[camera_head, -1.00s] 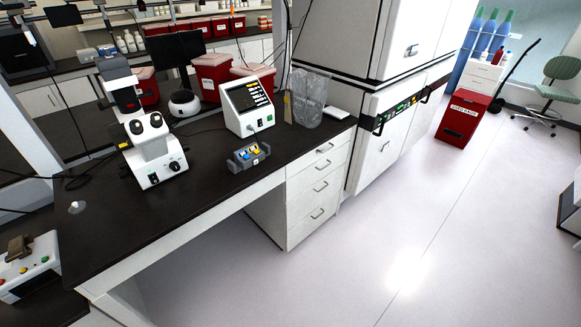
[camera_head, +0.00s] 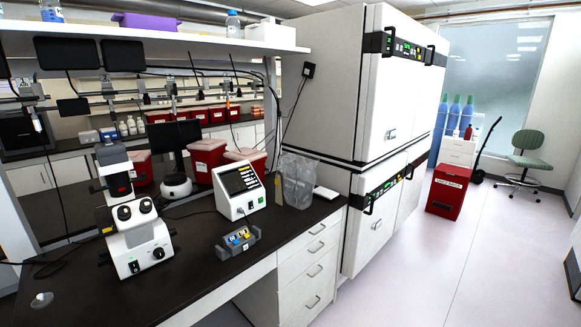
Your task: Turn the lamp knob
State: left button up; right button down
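A white microscope (camera_head: 137,228) with black eyepieces stands upright on the black bench top (camera_head: 190,290), left of centre in the head view. A black round knob (camera_head: 158,253) sits low on the right of its base front, with a small dark switch (camera_head: 134,267) to its left. I cannot tell for certain which control is the lamp knob. Neither of my grippers shows in the view.
A grey block with blue and yellow parts (camera_head: 237,241) and a white screened instrument (camera_head: 239,190) stand right of the microscope. A clear bag (camera_head: 297,180) is near the tall white incubators (camera_head: 385,130).

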aim_at(104, 252)
jog(key=u, duration=1.25)
jog(key=k+j+z, duration=0.2)
jog(key=j, duration=0.95)
jog(key=k+l+z, duration=0.1)
jog(key=z, duration=0.55)
jog(key=k+l, duration=0.05)
